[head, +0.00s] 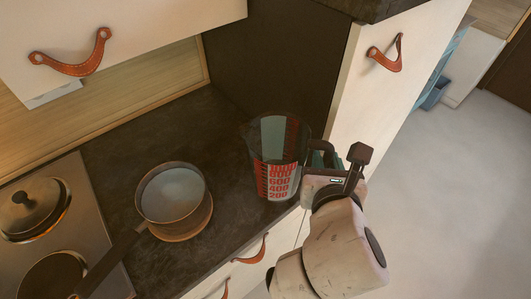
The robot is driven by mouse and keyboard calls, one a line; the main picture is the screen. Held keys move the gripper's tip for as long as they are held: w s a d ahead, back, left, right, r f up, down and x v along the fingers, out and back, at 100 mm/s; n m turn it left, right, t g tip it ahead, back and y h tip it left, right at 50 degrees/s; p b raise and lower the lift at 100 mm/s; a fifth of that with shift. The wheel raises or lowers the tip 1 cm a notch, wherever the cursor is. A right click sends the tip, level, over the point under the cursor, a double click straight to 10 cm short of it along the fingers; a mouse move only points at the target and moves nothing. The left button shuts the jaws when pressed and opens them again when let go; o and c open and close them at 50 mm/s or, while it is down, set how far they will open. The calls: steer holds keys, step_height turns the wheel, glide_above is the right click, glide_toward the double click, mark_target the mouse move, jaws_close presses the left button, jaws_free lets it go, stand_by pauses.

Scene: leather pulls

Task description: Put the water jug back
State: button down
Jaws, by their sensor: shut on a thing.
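The water jug (277,155) is a clear measuring jug with red markings and numbers. It appears upright, over the right end of the dark counter near its front edge. My gripper (322,158) is at the right side of the jug, shut on its handle. The fingertips and most of the handle are partly hidden. I cannot tell whether the jug's base touches the counter.
A pot (173,200) of pale liquid stands on the counter (112,160) left of the jug. A hob (60,225) with a lidded pan (34,207) is further left. A tall cabinet (385,75) rises close behind the jug. Open floor (460,190) lies right.

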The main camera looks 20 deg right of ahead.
steer(key=shift+w+a+f, duration=0.1)
steer(key=shift+w+f, duration=3.1)
steer(key=shift+w, duration=0.3)
steer(key=shift+w+a+f, duration=0.1)
steer(key=shift+w+f, duration=3.1)
steer(key=shift+w, duration=0.25)
steer(key=c, duration=1)
jaws_free()
steer(key=shift+f, duration=0.1)
steer(key=shift+o, duration=0.2)
steer(key=shift+s+r, duration=0.15)
steer(key=shift+r, duration=0.05)
steer(key=v, duration=1.1)
steer(key=shift+s+a+r, duration=0.1)
steer(key=shift+s+a, duration=0.1)
steer(key=shift+s, duration=0.05)
